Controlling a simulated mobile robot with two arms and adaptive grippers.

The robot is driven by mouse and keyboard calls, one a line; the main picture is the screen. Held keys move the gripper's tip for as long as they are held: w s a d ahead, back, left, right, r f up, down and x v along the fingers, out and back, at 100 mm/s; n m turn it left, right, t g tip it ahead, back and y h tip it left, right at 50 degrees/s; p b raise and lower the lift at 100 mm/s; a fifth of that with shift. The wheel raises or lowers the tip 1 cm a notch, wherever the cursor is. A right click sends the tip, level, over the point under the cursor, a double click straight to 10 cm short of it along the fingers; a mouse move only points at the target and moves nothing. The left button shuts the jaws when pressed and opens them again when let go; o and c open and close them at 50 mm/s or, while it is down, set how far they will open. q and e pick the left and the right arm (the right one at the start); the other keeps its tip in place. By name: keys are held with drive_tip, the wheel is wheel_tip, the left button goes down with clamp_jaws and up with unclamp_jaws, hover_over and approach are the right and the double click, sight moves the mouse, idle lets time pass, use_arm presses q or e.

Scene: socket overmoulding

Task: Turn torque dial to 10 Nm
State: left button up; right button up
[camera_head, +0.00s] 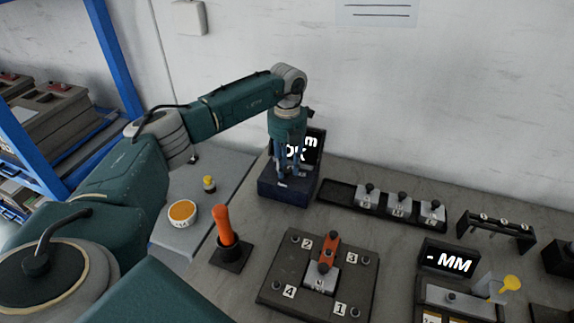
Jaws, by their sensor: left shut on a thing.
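The torque unit is a dark blue box (285,193) at the back left of the bench, with a black display (315,147) standing behind it. Part of the display's text is hidden by my gripper; an "m" and "OK"-like letters show. My left gripper (291,176) points down over the top of the box, shut on the torque dial. The dial itself is mostly hidden between the fingers, so its setting cannot be read. An orange-handled tool (224,226) stands upright in a dark holder in front of the box. My right gripper is not in view.
A fixture plate (270,283) numbered 1 to 4 lies in front. A black tray (343,191) with several metal parts lies to the right. A gauge with an "MM" display (450,261) stands front right. A bowl (182,214) sits at left. Bare bench lies between the plate and tray.

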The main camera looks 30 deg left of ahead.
sight(287, 169)
use_arm(q)
drive_tip(key=shift+w+r, duration=0.1)
drive_tip(key=shift+r, duration=0.05)
drive_tip(key=o, duration=0.9)
wheel_tip(287, 169, up, 12)
idle(0.7)
